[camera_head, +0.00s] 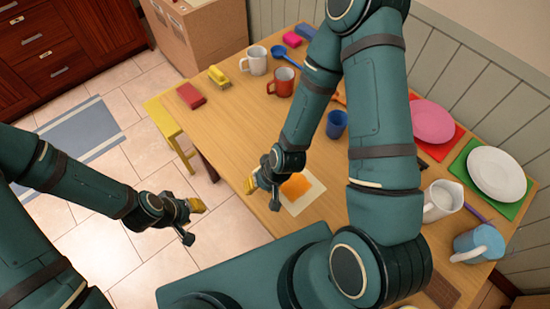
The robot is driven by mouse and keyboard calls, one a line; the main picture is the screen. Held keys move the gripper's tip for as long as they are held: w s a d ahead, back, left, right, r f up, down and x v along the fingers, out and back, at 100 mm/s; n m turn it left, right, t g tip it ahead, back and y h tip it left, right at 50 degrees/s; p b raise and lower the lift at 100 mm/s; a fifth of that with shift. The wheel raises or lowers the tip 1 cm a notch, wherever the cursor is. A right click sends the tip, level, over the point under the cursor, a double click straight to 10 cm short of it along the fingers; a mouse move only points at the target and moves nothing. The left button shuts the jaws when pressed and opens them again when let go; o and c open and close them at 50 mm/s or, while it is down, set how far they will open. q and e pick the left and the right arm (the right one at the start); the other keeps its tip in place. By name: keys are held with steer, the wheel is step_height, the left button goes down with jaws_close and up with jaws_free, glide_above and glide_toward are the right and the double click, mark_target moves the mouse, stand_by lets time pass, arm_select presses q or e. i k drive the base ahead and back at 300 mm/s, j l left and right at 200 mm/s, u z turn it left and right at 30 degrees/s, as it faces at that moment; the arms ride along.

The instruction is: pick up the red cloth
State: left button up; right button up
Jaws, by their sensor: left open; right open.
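A small red folded piece (191,95), which looks like the red cloth, lies at the left part of the wooden table, near its edge. A flat red mat (424,146) lies at the right under a pink plate. My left gripper (195,222) is open and empty, over the tiled floor left of the table. My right gripper (262,197) is open, near the table's front edge, beside an orange piece (296,186) on a cream square (312,194). Both grippers are well apart from the red piece.
A yellow-handled brush (219,77), white mug (257,61) and red mug (281,82) stand near the red piece. A blue cup (337,124) stands mid-table, beside my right arm. A yellow stool (170,127) stands at the table's left edge. Plates and cups crowd the right side.

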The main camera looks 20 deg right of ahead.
mark_target(190, 95)
steer(key=z, duration=0.75)
steer(key=j+z, duration=0.2)
steer(key=z, duration=0.2)
steer(key=i+j+z, duration=0.1)
steer(key=z, duration=0.3)
steer(key=j+z, duration=0.3)
steer(key=z, duration=0.15)
steer(key=k+j+z, duration=0.1)
steer(key=j+z, duration=0.2)
steer(key=j, duration=0.15)
steer(key=k+j+z, duration=0.15)
steer(key=j+z, duration=0.2)
steer(key=k+j, duration=0.1)
steer(key=j, duration=0.2)
steer(key=k+j+z, duration=0.15)
steer(key=j, duration=0.2)
steer(key=k+j, duration=0.1)
steer(key=j, duration=0.2)
